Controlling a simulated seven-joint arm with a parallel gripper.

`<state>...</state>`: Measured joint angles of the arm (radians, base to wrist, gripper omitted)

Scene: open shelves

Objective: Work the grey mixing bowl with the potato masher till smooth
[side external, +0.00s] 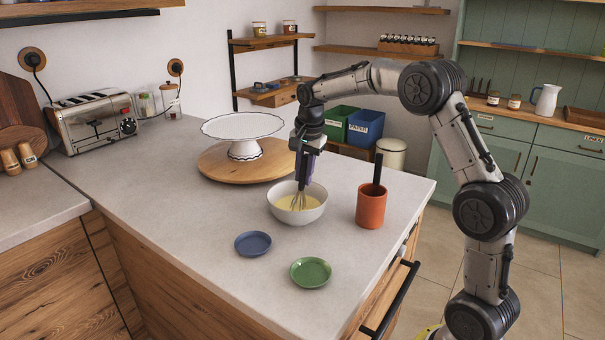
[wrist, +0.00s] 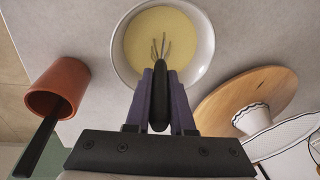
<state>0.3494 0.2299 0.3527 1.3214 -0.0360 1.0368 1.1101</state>
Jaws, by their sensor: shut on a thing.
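The mixing bowl (side external: 297,217) is pale grey and holds a smooth-looking yellow mixture; it also shows in the wrist view (wrist: 207,48). My gripper (side external: 304,174) is above the bowl, pointing down. Its purple fingers (wrist: 160,76) are shut on the black handle of a tool with thin wire loops, which looks like a whisk (wrist: 158,46) rather than a potato masher. The wires (side external: 299,201) reach down into the mixture, and their lower ends are hidden. Another black handle (side external: 378,167) stands in the orange crock (side external: 370,209); its head is hidden inside.
A blue dish (side external: 253,244) and a green dish (side external: 310,272) lie in front of the bowl. A white cake stand (side external: 243,128) on a round wooden board (side external: 222,169) is behind it. The crock stands close on the right.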

